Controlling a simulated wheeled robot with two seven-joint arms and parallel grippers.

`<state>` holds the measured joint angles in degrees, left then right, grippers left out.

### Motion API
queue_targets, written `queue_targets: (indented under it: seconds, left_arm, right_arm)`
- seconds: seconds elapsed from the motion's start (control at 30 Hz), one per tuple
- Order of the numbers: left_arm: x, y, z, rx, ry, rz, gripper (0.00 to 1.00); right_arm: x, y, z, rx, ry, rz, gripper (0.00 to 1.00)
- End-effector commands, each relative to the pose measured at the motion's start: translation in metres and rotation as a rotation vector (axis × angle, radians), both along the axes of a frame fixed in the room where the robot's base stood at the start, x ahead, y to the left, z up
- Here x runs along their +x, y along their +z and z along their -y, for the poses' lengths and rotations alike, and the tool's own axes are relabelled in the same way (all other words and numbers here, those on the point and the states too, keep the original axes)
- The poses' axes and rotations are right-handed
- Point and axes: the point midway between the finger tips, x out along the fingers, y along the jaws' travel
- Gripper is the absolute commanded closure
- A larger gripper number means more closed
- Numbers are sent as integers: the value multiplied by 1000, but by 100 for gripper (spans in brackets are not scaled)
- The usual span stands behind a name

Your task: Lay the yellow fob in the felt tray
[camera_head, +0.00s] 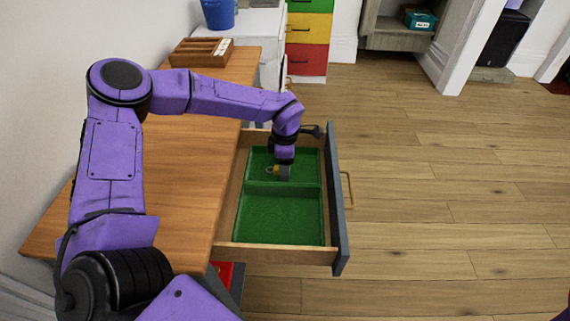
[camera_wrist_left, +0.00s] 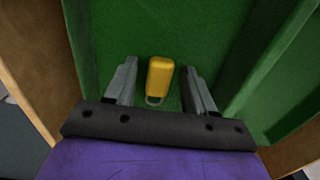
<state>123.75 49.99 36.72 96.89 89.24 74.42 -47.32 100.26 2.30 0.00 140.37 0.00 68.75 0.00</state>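The yellow fob (camera_head: 276,169) is in the far compartment of the green felt tray (camera_head: 281,220), which sits in the pulled-out drawer. In the left wrist view the fob (camera_wrist_left: 160,78) appears to lie on the green felt, its metal ring towards my gripper. My left gripper (camera_head: 284,174) points down into that compartment. In the left wrist view its two fingers (camera_wrist_left: 162,85) stand apart on either side of the fob, with gaps showing on both sides. My right gripper is not in view.
The drawer's dark front (camera_head: 337,200) with its brass handle (camera_head: 348,189) faces right. The wooden desktop (camera_head: 190,165) is to the left, with a slotted wooden box (camera_head: 200,53) at its far end. A green divider (camera_head: 283,188) splits the tray. Open floor lies right.

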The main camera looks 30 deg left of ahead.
Motion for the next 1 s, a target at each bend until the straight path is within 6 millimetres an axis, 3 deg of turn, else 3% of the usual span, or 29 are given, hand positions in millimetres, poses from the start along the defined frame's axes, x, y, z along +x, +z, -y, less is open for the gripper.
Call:
queue_targets:
  seconds: [0.27,0.37,0.7,0.83,1.0]
  left_arm:
    - [1,7,0,0,0,2,46]
    - [1,24,0,0,1,5,46]
    - [1,108,0,0,0,4,46]
    - [1,123,0,0,0,2,46]
    - [0,128,0,0,0,0,46]
  right_arm:
    - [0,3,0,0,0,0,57]
    - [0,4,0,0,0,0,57]
    - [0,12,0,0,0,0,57]
    - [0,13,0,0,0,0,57]
    - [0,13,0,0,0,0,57]
